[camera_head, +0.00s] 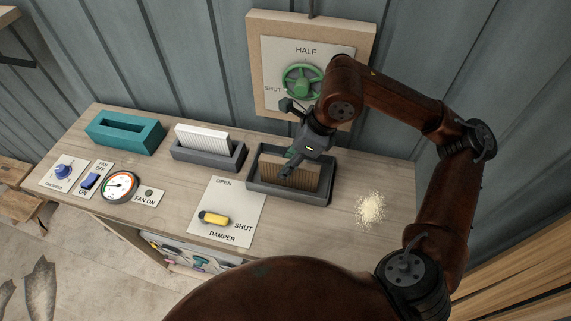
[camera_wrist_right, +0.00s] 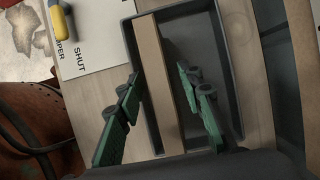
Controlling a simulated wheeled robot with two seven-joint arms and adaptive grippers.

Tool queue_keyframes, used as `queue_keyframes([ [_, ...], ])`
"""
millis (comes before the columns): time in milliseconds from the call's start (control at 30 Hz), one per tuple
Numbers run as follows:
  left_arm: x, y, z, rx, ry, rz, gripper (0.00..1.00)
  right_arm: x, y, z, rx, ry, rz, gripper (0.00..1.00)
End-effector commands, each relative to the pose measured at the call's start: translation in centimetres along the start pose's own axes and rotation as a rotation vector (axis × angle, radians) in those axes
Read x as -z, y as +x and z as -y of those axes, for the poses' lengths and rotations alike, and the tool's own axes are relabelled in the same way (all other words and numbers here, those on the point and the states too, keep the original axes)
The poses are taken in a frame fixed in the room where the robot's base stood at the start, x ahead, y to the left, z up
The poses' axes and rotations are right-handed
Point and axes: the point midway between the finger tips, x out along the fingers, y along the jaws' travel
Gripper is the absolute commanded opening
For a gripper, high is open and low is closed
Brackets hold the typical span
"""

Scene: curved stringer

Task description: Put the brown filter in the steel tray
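The brown filter (camera_head: 291,174), a pleated upright block, stands in the dark grey tray (camera_head: 262,190) at the right of the bench. In the right wrist view the brown filter (camera_wrist_right: 157,75) runs lengthwise through the tray (camera_wrist_right: 235,110). My right gripper (camera_head: 290,165) is lowered over the filter. In the wrist view its green-padded fingers (camera_wrist_right: 160,78) straddle the filter, spread apart, with a gap on the right side; contact on the left is unclear. A mid-grey tray (camera_head: 200,161), possibly the steel one, holds a white filter (camera_head: 203,138). My left gripper is out of view.
An empty teal tray (camera_head: 123,132) stands at the left. A damper panel (camera_head: 227,200) with a yellow handle, a gauge (camera_head: 121,187) and switches line the front. A green handwheel (camera_head: 303,82) is on the wall board. Pale granules (camera_head: 370,209) lie at the right.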

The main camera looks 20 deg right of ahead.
Motion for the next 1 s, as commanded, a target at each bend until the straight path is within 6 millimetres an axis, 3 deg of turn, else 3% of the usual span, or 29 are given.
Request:
queue_keyframes([
  [300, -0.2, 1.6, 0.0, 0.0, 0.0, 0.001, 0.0, 0.0, -6.5, 0.1, 0.004, 0.0, 0.002, 0.34],
  [500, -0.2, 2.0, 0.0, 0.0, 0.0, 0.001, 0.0, 0.0, -9.6, 0.0, 0.002, 0.0, 0.001, 0.34],
  [700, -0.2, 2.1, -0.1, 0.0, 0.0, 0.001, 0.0, 0.1, -10.8, 0.0, 0.001, 0.0, 0.0, 0.34],
  [1000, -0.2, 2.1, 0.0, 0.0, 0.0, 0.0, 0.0, 0.1, -10.8, 0.0, 0.0, 0.0, 0.0, 0.34],
])
